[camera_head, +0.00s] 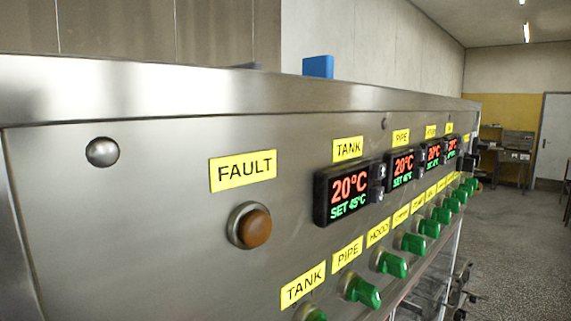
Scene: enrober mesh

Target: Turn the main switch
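A steel control panel (120,230) fills the left and middle of the view and runs away to the right. Several green rotary switches (392,264) sit in a row along its lower part, under yellow labels such as TANK (302,285), PIPE and HOOD. The nearest green switch (312,314) is cut off by the bottom edge. I read no label for a main switch; the far labels are too small to read. My gripper is not in view.
Displays (348,192) read 20°C. An orange-brown lamp (254,228) sits under a FAULT label (243,170). A blue object (318,67) stands on top. Open speckled floor (510,240) lies right, with a bench (513,152) and a door (552,137) behind.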

